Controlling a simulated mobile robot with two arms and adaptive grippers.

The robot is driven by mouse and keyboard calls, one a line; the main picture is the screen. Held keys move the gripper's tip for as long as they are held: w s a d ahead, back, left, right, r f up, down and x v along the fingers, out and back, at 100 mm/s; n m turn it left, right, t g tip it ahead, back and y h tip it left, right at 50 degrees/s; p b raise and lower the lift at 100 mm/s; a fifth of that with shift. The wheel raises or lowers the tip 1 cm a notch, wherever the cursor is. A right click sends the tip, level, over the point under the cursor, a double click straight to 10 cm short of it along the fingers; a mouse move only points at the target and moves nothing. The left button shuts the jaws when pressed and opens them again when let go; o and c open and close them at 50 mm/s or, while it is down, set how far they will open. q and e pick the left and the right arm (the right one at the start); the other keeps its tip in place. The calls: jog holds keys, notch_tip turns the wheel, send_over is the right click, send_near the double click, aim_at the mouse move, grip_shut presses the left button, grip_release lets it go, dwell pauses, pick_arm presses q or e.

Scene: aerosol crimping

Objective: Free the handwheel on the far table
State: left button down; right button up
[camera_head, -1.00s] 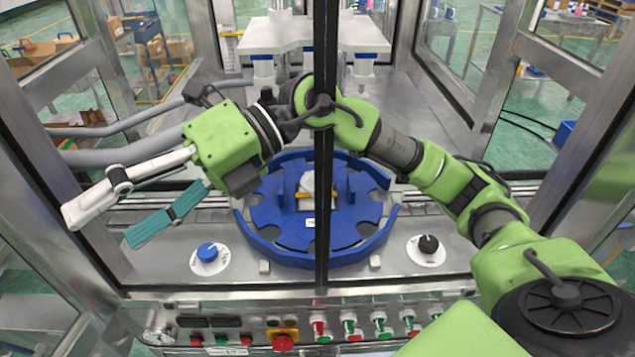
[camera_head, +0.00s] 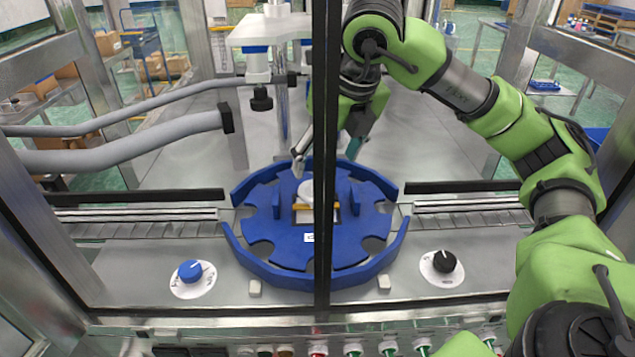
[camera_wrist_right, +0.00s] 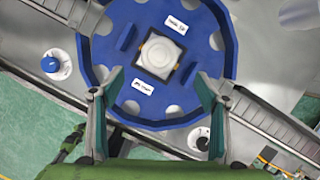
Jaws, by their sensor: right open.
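A round white part (camera_head: 305,190) sits in a dark square frame at the middle of the blue round table (camera_head: 275,262); it may be the handwheel, but I cannot tell for sure. In the right wrist view, the white part (camera_wrist_right: 162,57) is fully visible from above, with small yellow bits at the frame's corners. My right gripper (camera_head: 328,160) hangs over the back of the blue table, its fingers pointing down, partly hidden by a dark upright bar. In its own wrist view the right gripper (camera_wrist_right: 158,77) is open and empty, apart from the white part. My left gripper is not in view.
The dark upright bar (camera_head: 323,230) crosses in front of the table. A press head with a black knob (camera_head: 262,99) stands behind it. A blue dial (camera_head: 190,271) and a black dial (camera_head: 443,262) flank the table. Grey hoses (camera_head: 130,150) run at left.

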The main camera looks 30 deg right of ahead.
aim_at(316, 189)
jog(key=p+x, duration=0.1)
jog(key=x, duration=0.8)
jog(key=c, duration=1.1)
